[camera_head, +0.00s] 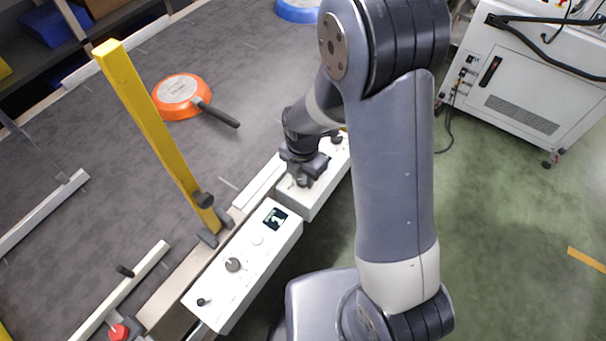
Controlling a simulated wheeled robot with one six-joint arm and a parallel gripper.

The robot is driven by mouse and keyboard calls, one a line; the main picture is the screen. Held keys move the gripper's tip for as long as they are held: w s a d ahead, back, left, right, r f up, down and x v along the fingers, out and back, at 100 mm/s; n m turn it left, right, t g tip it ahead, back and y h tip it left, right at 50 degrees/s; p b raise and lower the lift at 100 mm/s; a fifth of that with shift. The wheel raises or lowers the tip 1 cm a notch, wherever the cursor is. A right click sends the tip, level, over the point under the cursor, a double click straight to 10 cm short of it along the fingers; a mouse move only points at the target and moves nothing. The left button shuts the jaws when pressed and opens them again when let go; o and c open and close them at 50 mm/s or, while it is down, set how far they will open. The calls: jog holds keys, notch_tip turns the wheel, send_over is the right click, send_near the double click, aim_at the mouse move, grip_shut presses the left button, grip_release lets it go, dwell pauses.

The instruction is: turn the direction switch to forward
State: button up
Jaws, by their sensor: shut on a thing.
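A white control box (325,185) stands along the near side of the conveyor (190,160), in the middle of the view. My gripper (301,181) reaches down onto the top of this box and is shut on a small knob there, which I take for the direction switch. The fingers hide the knob, so its pointer and setting cannot be read. Another dark knob (337,138) shows at the far end of the same box, partly behind my arm.
A nearer white box (247,262) carries a small display, a dial and a black knob. A yellow post (150,130) rises beside it. An orange pan (180,96) lies on the belt. A red button (119,332) is at bottom left. A white cabinet (535,85) stands on open green floor.

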jog(key=c, duration=0.3)
jog(key=shift+m, duration=0.3)
jog(key=m+b, duration=0.1)
jog(key=m, duration=0.2)
jog(key=shift+b, duration=0.35)
jog(key=m+b, duration=0.1)
jog(key=m, duration=0.4)
jog(key=m+b, duration=0.1)
jog(key=m, duration=0.3)
jog(key=shift+m, duration=0.3)
jog(key=shift+m+b, duration=0.4)
jog(key=shift+m, duration=1.8)
